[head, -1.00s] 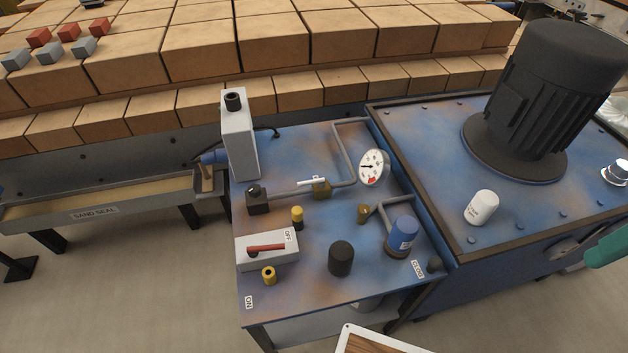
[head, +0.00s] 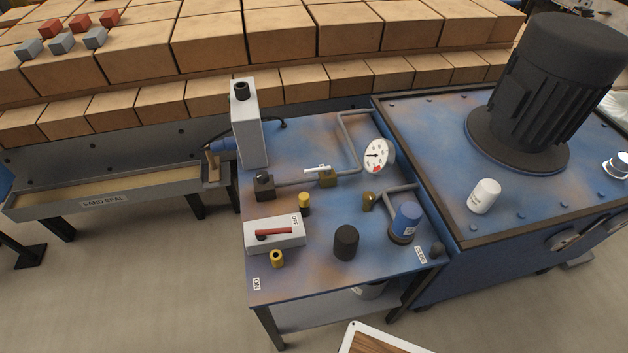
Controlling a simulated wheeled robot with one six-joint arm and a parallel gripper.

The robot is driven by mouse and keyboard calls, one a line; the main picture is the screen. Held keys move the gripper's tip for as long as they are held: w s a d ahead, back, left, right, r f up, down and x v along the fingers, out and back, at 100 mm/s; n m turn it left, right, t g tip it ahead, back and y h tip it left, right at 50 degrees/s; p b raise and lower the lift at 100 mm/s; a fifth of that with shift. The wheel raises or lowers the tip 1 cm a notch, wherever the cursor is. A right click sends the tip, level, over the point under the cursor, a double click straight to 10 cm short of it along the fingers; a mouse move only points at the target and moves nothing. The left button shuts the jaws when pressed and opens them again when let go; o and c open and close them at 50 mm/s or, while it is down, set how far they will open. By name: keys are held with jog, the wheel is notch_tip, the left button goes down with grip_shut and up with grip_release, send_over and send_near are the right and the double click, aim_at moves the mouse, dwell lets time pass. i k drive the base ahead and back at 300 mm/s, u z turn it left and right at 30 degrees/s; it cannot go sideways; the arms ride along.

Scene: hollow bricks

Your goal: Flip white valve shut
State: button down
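The white valve handle (head: 317,168) is a short white lever on a brass valve body (head: 327,178), set in a grey pipe (head: 295,182) on the blue table (head: 300,266). The lever lies roughly along the pipe. The pipe runs from a dark block (head: 264,187) at the left, through the valve, and bends up toward the back. A round white gauge (head: 378,155) with a red mark stands right of the valve. My gripper is not in view.
A grey switch box (head: 262,236) with a red lever, yellow fittings (head: 304,202), a black cylinder (head: 346,242) and a blue canister (head: 405,220) stand around the valve. A tall grey box (head: 246,130) rises behind left. A big black motor (head: 545,95) stands right.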

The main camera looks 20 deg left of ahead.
aim_at(327, 170)
jog(key=z, duration=0.05)
jog(key=k, duration=0.1)
jog(key=u, duration=0.75)
jog(key=i, duration=0.5)
jog(key=z, duration=0.05)
